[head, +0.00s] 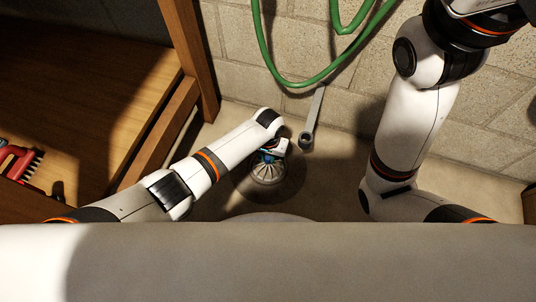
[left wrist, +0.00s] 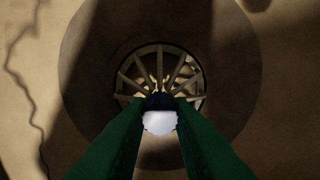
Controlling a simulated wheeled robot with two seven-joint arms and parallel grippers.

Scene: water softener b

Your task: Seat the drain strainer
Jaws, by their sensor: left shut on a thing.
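The drain strainer (head: 267,172) is a round, pale spoked disc low over the floor below my left gripper (head: 272,150). In the left wrist view my left gripper (left wrist: 158,105) has its two green fingers shut on the knob at the middle of the strainer (left wrist: 160,68). The spokes fan out beyond the fingertips. A round, darker drain surround (left wrist: 88,70) in the floor encircles the strainer. Whether the strainer touches the drain opening, I cannot tell; the fingers and a white round part hide its near side. My right arm stands at the right, its gripper out of view.
A long grey wrench-like tool (head: 313,120) is close to the right of my left gripper. A green hose (head: 290,82) hangs on the block wall (head: 235,55). A wooden bench (head: 85,75) at the left holds a red brush (head: 20,162).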

